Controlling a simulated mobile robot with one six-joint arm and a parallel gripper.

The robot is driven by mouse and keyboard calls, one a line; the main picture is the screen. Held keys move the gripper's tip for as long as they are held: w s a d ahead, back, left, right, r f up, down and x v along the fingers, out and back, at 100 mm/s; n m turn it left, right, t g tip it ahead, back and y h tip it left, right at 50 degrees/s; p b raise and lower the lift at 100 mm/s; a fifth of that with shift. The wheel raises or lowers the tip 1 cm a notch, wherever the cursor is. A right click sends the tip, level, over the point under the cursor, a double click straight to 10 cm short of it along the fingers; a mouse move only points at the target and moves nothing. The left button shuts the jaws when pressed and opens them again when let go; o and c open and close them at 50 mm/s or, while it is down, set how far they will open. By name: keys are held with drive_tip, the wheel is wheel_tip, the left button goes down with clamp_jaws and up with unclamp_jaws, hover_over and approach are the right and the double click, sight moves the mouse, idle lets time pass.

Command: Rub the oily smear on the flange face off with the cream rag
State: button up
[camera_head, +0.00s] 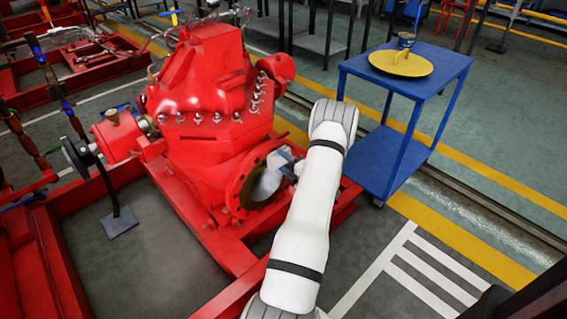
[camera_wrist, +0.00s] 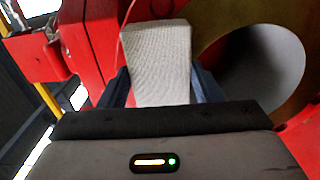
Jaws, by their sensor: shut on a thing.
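The cream rag (camera_wrist: 157,62) is a folded, woven block between the two fingers of my gripper (camera_wrist: 160,88), which is shut on it. The red pump's round flange (camera_head: 235,186) faces my arm in the head view. In the wrist view a brownish-gold ring of the flange face (camera_wrist: 208,22) surrounds a grey bore (camera_wrist: 262,70). The rag is in front of the flange's left part there; I cannot tell whether it touches. In the head view my gripper (camera_head: 284,160) is at the flange's upper right, and the rag cannot be made out. No oily smear can be made out.
The red pump body (camera_head: 205,85) and its base frame (camera_head: 185,215) stand around the flange. Striped floor at the lower right is clear.

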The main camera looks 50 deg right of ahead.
sight(275, 165)
drive_tip(key=shift+a, duration=0.1)
drive_tip(key=shift+w+a+p, duration=0.15)
drive_tip(key=shift+a+p, duration=0.4)
drive_tip(key=shift+a, duration=0.95)
drive_tip(key=shift+w+a+p, duration=0.15)
drive_tip(key=shift+a+p, duration=0.35)
drive_tip(key=shift+a, duration=1.15)
drive_tip(key=shift+w+a+p, duration=0.2)
drive_tip(key=shift+a+p, duration=0.2)
drive_tip(key=shift+a, duration=1.2)
